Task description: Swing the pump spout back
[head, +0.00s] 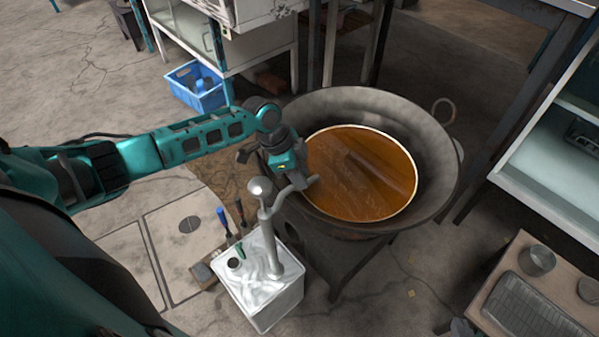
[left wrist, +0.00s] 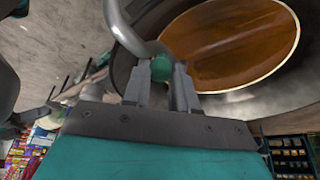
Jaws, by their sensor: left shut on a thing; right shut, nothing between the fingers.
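A metal can (head: 262,300) stands on the floor with a grey hand pump (head: 268,235) on its top and a round knob above. The pump spout (head: 276,203) curves right toward the wide pan (head: 345,103) of orange-brown liquid, its end by the pan's near left side. My left gripper (head: 303,182) is shut on the spout. My right gripper shows in neither view.
A blue crate (head: 198,90) stands on the floor behind my left arm. Tools (head: 224,220) lie left of the can. A low table (head: 528,285) with a tray and metal cups is at right. Dark legs and a shelf stand behind the pan.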

